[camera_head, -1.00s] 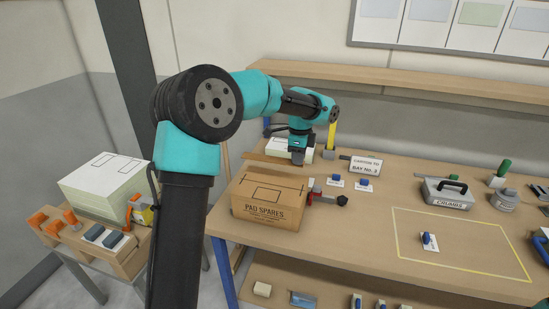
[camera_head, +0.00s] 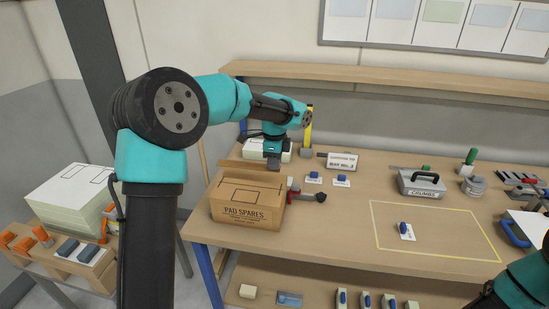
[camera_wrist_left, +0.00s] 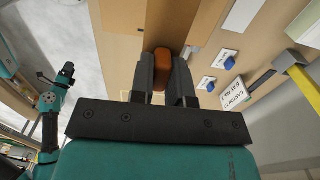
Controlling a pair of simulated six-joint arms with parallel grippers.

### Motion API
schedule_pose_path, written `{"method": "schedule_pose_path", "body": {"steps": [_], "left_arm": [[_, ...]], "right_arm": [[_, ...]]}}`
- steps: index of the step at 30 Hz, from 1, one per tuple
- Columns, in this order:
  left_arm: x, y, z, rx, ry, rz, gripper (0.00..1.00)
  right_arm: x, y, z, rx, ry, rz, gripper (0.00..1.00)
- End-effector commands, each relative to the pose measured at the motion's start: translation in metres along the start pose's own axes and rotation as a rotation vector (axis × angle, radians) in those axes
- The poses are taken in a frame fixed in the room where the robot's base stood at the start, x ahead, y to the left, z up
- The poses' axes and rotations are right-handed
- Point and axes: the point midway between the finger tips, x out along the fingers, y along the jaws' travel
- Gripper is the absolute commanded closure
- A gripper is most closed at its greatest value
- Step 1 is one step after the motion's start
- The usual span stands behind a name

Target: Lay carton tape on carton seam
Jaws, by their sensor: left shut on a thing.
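My left gripper (camera_head: 273,162) points down behind the carton's far edge. In the left wrist view its fingers (camera_wrist_left: 162,82) are shut on an orange-brown block (camera_wrist_left: 162,68), next to a brown surface. I cannot tell whether this block is part of the carton tape. My right arm shows at lower right; its gripper cannot be made out.
A red-and-black tool (camera_head: 305,194) lies right of the carton. Blue-topped pieces (camera_head: 341,180), a sign (camera_head: 342,160) and a yellow upright (camera_head: 308,127) stand beyond. A yellow-outlined area (camera_head: 440,235) is mostly clear. A trolley (camera_head: 65,262) stands at left.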

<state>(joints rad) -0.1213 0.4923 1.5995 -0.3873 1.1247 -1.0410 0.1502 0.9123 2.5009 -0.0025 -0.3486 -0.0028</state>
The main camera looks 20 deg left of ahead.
Motion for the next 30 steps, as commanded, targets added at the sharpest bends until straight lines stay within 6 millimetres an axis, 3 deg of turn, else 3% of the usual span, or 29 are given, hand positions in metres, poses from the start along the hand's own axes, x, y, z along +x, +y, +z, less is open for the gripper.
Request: {"method": "schedule_pose_path", "body": {"steps": [18, 30], "left_arm": [[0.048, 0.000, 0.000, 0.000, -0.001, 0.002, 1.00], [0.058, 0.000, 0.000, 0.000, 0.000, 0.000, 1.00]], "right_arm": [[0.000, 0.000, 0.000, 0.000, 0.000, 0.000, 0.33], [0.000, 0.000, 0.000, 0.000, 0.000, 0.000, 0.33]]}}
